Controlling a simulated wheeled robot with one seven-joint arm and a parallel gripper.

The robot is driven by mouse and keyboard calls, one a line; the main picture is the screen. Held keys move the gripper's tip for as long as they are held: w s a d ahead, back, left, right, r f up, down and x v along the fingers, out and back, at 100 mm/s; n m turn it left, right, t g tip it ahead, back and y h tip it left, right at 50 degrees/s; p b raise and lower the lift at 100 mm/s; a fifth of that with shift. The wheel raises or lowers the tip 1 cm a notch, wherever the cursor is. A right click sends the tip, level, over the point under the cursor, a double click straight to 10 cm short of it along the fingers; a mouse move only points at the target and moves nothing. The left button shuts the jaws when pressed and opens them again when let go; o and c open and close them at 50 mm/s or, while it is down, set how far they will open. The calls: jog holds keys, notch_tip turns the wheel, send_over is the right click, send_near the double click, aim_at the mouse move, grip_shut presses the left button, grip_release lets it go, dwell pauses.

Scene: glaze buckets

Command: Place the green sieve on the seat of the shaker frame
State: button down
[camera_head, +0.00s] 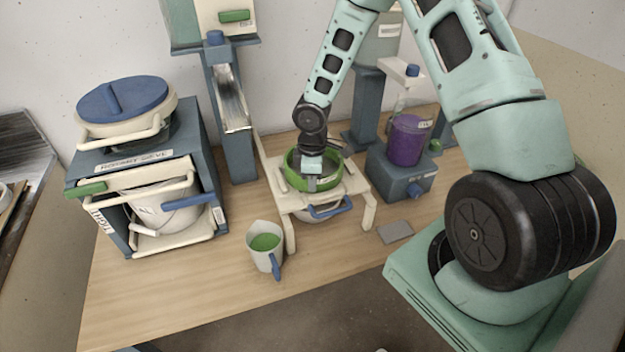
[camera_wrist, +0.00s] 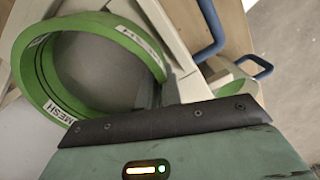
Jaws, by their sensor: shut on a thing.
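The green sieve (camera_head: 325,179) is a round green ring with grey mesh. In the head view it is at or just above the top of the cream shaker frame (camera_head: 355,186); I cannot tell whether it is fully seated. My gripper (camera_head: 312,178) is shut on the sieve's near rim. In the wrist view the sieve (camera_wrist: 32,70) shows its "MESH" labels and looks level with the cream frame beside it (camera_wrist: 170,35). My gripper (camera_wrist: 155,97) holds its rim there; the fingertips are partly hidden. A bowl with a blue handle (camera_head: 325,211) is under the frame.
A white jug of green glaze (camera_head: 264,245) stands front left of the frame. A blue rotary sieve cabinet (camera_head: 200,135) is at left. A purple container on a blue base (camera_head: 405,142) stands at right, with a grey slab (camera_head: 394,231) before it. The front table is mostly clear.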

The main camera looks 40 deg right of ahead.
jog(key=shift+f, duration=0.2)
jog(key=c, duration=1.5)
grip_release()
jog(key=shift+r, duration=0.1)
notch_tip(320, 180, up, 17)
jog(key=shift+r+b, duration=0.2)
jog(key=shift+b, duration=0.15)
jog(key=s+a+m+b, duration=0.2)
jog(key=s+a+b, duration=0.2)
jog(key=s+a, duration=1.7)
jog(key=s, duration=0.4)
jog(key=shift+a+r+y+b, duration=0.3)
jog(key=shift+a+r+b, duration=0.05)
jog(key=shift+a, duration=0.05)
